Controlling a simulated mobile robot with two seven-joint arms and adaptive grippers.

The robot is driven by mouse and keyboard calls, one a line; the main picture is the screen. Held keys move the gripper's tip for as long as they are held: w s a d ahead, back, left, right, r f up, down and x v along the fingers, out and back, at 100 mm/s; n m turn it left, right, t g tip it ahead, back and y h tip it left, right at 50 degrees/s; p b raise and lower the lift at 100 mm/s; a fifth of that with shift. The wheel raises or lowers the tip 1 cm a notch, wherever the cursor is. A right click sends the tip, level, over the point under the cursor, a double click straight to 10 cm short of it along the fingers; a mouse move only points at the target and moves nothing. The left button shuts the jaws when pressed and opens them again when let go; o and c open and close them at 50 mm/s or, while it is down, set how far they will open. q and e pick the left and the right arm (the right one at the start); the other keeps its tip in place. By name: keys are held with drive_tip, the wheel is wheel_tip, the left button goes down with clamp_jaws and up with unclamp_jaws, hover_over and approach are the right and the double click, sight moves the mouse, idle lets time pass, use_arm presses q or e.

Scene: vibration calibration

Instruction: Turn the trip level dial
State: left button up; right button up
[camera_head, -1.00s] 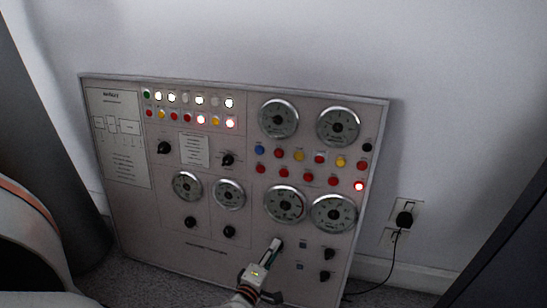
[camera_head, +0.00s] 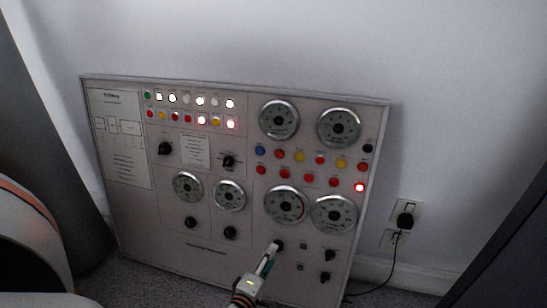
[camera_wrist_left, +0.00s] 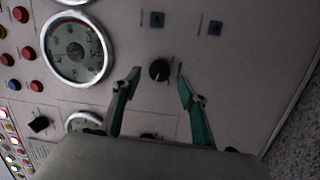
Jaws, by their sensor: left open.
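A control panel (camera_head: 130,205) leans against the wall, with several black dials, gauges and buttons. Its labels are too small to read, so I cannot confirm which dial is the trip level one. My left gripper (camera_head: 269,255) is open at the panel's lower middle, just below a small black dial (camera_head: 278,246). In the left wrist view this round black dial (camera_wrist_left: 159,70) shows between the tips of the green-padded fingers of my left gripper (camera_wrist_left: 159,79). Neither finger visibly grips it. Its pointer direction is unclear. My right gripper is not in view.
Two more black dials (camera_head: 330,255) (camera_head: 325,276) sit to the right of the gripper, and large round gauges (camera_head: 285,204) (camera_head: 334,214) are above it. A plug with a black cord (camera_head: 404,219) is in the wall outlet at right. Carpet lies below the panel.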

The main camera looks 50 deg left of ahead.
use_arm(q)
drive_tip(key=v, duration=0.9)
